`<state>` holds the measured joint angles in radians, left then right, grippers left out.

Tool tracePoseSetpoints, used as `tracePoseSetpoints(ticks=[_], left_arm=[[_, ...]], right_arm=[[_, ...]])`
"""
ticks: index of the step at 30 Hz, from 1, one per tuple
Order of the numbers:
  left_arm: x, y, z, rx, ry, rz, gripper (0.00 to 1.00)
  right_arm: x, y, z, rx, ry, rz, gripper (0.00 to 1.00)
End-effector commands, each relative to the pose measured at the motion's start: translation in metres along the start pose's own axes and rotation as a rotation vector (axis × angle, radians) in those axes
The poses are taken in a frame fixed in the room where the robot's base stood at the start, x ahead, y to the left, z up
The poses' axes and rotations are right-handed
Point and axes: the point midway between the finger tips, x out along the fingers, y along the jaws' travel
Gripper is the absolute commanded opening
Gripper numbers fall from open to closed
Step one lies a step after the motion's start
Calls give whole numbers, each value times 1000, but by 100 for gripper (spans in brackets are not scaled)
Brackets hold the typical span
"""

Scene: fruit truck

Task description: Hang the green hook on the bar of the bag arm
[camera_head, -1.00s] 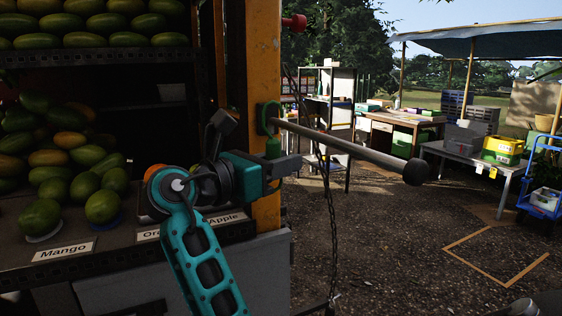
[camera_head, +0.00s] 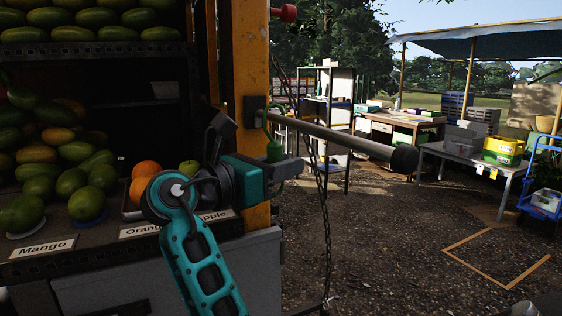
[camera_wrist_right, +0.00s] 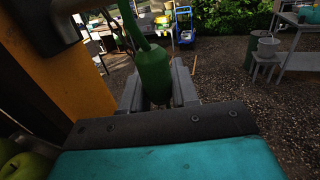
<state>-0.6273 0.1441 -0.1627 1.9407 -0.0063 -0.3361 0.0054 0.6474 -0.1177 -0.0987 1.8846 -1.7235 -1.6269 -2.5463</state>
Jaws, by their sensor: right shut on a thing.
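The green hook (camera_head: 274,151) is upright, with its handle between the fingers of my right gripper (camera_head: 287,168). Its thin curved top overlaps the post end of the bag arm's bar (camera_head: 345,139) in the head view. I cannot tell whether it is around the bar or only in front of it. In the right wrist view, the hook's thick green handle (camera_wrist_right: 153,75) sits between the two grey fingers (camera_wrist_right: 157,92), and its narrow part runs up out of the picture. My right gripper is shut on the hook. My left gripper is not in view.
The bar comes out of the orange post (camera_head: 252,70) and ends in a dark knob (camera_head: 404,158). A chain (camera_head: 325,230) hangs beside it. Fruit shelves with mangoes (camera_head: 87,203) and oranges (camera_head: 146,169) are at left. Open gravel lies at right, before the tables.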

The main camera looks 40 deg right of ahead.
Motion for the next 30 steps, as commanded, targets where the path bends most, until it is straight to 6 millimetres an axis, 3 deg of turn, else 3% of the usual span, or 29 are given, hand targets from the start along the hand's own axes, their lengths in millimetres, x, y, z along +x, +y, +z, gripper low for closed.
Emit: tracePoseSetpoints(ticks=[14,15,24,30], left_arm=[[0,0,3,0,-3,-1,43],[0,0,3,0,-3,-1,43],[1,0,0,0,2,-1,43],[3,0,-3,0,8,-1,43]], right_arm=[[4,3,-6,1,0,2,0],[4,3,-6,1,0,2,31],[4,3,-6,1,0,2,59],[4,3,-6,1,1,2,59]])
